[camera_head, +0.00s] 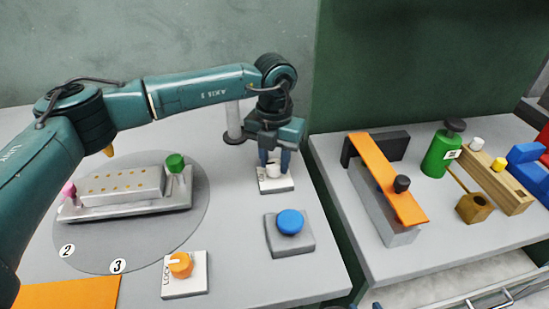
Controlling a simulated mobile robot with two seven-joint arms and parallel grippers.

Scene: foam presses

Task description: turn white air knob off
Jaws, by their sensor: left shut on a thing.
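The white air knob (273,171) sits on a small white base plate (276,185) near the back right of the left table. My left gripper (274,164) points down over it, with its blue fingers on either side of the knob, and is shut on it. The fingers hide part of the knob, and the label on its plate is only partly visible. The knob's exact pointing direction is hard to tell. My right gripper is not in view.
A blue button (290,222) on a grey block stands just in front. An orange knob (180,265) on a white LOCK plate is nearer. A grey metal fixture (125,205) with pink and green knobs lies on a round disc. The right table (440,235) holds an orange bar and green bottle.

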